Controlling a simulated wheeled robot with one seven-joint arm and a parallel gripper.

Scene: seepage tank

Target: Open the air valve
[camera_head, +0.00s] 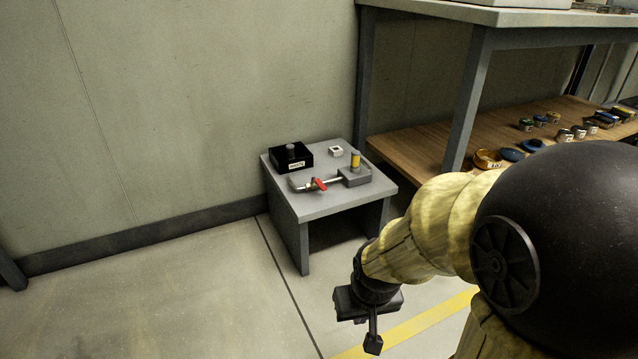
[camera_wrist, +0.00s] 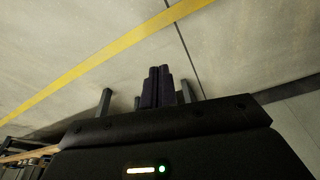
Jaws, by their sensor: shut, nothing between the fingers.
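The air valve has a red handle (camera_head: 318,184) on a thin silver pipe (camera_head: 333,181) that lies on a low grey table (camera_head: 349,205). The pipe runs from a pale elbow on the left to a grey block (camera_head: 354,177) with a yellow cylinder (camera_head: 355,159) on top. My gripper (camera_head: 373,343) hangs low over the floor, in front of and below the table, well apart from the valve. In the wrist view its two dark fingers (camera_wrist: 158,86) are together with nothing between them. The valve is not in the wrist view.
A black box (camera_head: 291,157) with a knob and a small white square part (camera_head: 335,151) also stand on the low table. A taller bench (camera_head: 474,90) with a wooden lower shelf (camera_head: 430,145) stands to the right. The floor left of the low table is clear.

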